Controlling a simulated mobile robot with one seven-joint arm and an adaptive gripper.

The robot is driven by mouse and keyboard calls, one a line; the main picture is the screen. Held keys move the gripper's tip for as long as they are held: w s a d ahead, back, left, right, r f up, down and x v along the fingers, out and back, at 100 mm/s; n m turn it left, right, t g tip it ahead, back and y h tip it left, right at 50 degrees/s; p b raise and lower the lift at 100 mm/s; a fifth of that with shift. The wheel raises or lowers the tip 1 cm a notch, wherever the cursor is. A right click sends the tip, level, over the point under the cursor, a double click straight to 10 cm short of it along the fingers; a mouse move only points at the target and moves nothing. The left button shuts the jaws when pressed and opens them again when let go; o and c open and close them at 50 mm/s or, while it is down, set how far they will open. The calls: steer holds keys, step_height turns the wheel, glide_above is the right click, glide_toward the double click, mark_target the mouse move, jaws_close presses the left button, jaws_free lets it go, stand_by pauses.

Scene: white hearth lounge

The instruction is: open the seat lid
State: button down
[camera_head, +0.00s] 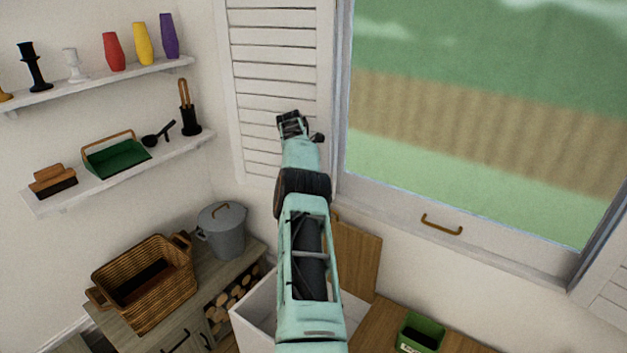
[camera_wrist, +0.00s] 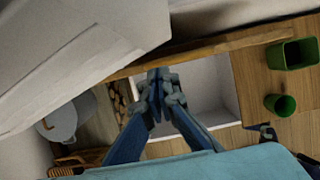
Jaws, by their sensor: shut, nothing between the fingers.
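The wooden seat lid (camera_head: 357,258) stands raised, close to upright, at the back of the white seat box (camera_head: 254,313), against the wall below the window. The box is open and its pale inside shows, partly hidden behind my arm. In the wrist view the lid (camera_wrist: 215,45) shows as a long wooden strip, with the open box (camera_wrist: 208,85) below it. My gripper (camera_wrist: 158,76) is shut and empty, its fingertips in front of the lid's strip. In the head view my gripper (camera_head: 291,122) shows high in front of the shutter; whether it touches the lid I cannot tell.
A green bin (camera_head: 420,333) stands on the wooden top right of the box; a green cup (camera_wrist: 280,104) is near it. Left are a wicker basket (camera_head: 146,281), a lidded grey pot (camera_head: 222,231) and stacked logs (camera_head: 233,289). Two laden shelves (camera_head: 120,172) are on the left wall.

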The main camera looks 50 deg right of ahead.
steer(key=shift+d+r+p, duration=0.2)
steer(key=shift+r+p, duration=0.3)
steer(key=shift+p, duration=0.95)
steer(key=shift+d+r+p, duration=0.2)
steer(key=shift+r+p, duration=0.3)
steer(key=shift+p, duration=0.95)
steer(key=shift+p, duration=0.6)
